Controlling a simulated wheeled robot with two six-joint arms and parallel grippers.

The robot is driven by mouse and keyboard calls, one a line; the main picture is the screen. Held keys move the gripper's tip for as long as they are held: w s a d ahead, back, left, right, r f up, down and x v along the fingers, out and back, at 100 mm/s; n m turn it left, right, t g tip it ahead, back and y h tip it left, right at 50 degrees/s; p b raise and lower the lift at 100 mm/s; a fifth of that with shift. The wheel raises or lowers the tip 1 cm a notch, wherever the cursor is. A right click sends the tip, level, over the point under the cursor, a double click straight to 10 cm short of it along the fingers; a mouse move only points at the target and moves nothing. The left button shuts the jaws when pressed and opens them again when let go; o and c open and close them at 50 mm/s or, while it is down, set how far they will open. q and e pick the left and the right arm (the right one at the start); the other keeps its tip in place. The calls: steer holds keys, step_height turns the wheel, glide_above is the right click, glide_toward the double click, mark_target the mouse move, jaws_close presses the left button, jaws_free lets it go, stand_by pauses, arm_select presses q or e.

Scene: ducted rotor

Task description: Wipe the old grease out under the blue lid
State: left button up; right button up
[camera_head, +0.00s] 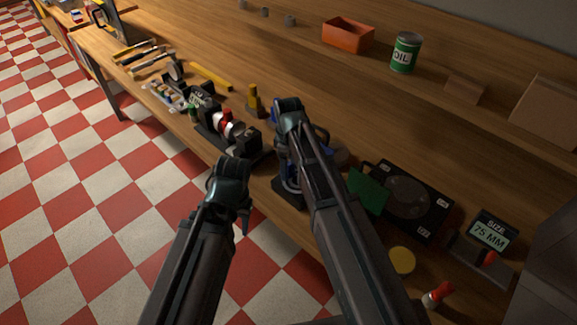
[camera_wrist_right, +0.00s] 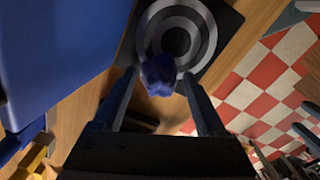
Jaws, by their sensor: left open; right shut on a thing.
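My right gripper (camera_head: 288,108) reaches over the bench. In the right wrist view my right gripper (camera_wrist_right: 160,98) is shut on a small, lumpy dark blue thing (camera_wrist_right: 160,75); I cannot tell for certain what it is. Behind it is a round housing (camera_wrist_right: 183,28) with grey and dark rings on a black square base (camera_wrist_right: 225,22); whether they touch is unclear. A large blue panel (camera_wrist_right: 60,50) fills the upper left, possibly the blue lid. In the head view, blue parts (camera_head: 290,172) on a black base are mostly hidden by my right arm. My left gripper (camera_head: 236,190) is open and empty by the bench's front edge. No grease is distinguishable.
A black stand with red and white parts (camera_head: 229,127) and a yellow-topped post (camera_head: 253,98) stand left of my right gripper. A green card (camera_head: 367,192), a black round-topped unit (camera_head: 410,198) and a size display (camera_head: 488,231) are to the right. An oil can (camera_head: 404,53) stands behind.

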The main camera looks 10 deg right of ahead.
steer(key=shift+r+p, duration=2.7)
steer(key=shift+r, duration=0.2)
steer(key=shift+r, duration=0.1)
step_height(320, 180, up, 3)
steer(key=p, duration=0.3)
